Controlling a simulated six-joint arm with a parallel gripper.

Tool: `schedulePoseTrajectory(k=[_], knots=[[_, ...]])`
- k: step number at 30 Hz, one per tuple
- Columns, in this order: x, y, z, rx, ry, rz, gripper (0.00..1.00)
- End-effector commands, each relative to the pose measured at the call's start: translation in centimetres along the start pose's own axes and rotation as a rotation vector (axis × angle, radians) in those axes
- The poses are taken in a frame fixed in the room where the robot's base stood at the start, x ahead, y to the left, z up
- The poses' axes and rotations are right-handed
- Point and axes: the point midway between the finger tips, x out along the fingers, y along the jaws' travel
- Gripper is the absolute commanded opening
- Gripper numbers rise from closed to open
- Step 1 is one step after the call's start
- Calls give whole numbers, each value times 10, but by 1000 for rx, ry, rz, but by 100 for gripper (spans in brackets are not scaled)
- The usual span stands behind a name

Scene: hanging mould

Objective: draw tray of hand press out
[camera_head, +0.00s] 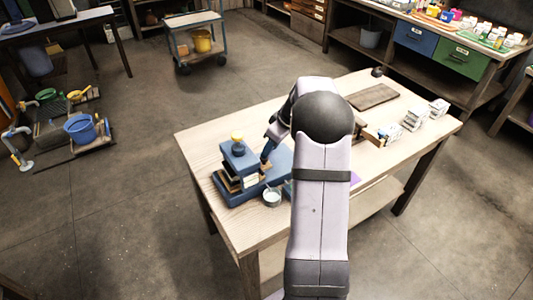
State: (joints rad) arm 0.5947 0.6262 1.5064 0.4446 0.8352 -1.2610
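The hand press (238,158) is a blue block with a yellow knob on top, standing on the left part of the wooden table. Brown and pale layers show in its open front, above a blue base (234,197). A flat blue part extends right of the press; I cannot tell whether it is the tray or the base. My gripper (266,154) points down close to the right side of the press. My arm hides part of it and the area behind. Whether it touches the press, and whether its fingers are apart, is too small to tell.
A small round cup (272,197) stands just in front of the press. A brown board (373,96), a dark round item (377,71) and white stacks (414,117) lie on the right half of the table (330,88). My arm covers the table's middle.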

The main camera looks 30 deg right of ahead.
Motion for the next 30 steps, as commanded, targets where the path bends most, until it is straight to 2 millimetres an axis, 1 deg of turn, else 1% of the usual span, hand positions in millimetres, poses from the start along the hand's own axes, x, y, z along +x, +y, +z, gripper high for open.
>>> schedulePoseTrajectory(k=[3, 9, 15, 22, 23, 24, 26, 27, 30], knots=[[16, -1, 0, 1, -2, -5, 31], [37, -1, 0, 1, -1, -3, 31], [46, 0, 0, 1, 0, -1, 31], [47, 0, 0, 1, 0, 0, 31], [47, 0, 0, 1, 0, 0, 26], [47, 0, 0, 1, 0, 0, 16], [47, 0, 0, 1, 0, 0, 2], [47, 0, 0, 1, 0, 0, 0], [47, 0, 0, 1, 0, 0, 0]])
